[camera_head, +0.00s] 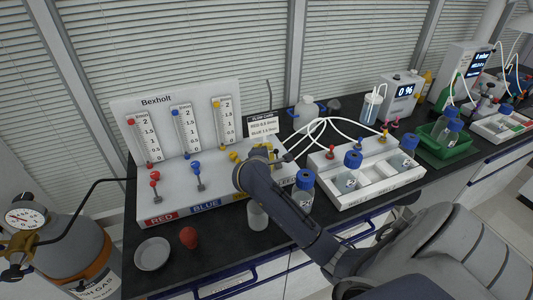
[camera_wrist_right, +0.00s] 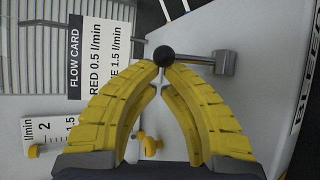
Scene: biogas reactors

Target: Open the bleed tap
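The tap lever (camera_wrist_right: 215,62) is a short grey bar with a black ball knob (camera_wrist_right: 163,56) at its end, by the flow card at the panel's right end. My left gripper is out of view.
Red and blue valve knobs stand on the panel's base, left of my arm. The flow card (camera_head: 262,125) rises behind the gripper. A white rack (camera_head: 375,200) with blue-capped bottles stands right. A gas cylinder (camera_head: 75,250), a white dish (camera_head: 152,254) and a red bulb (camera_head: 189,238) are left.

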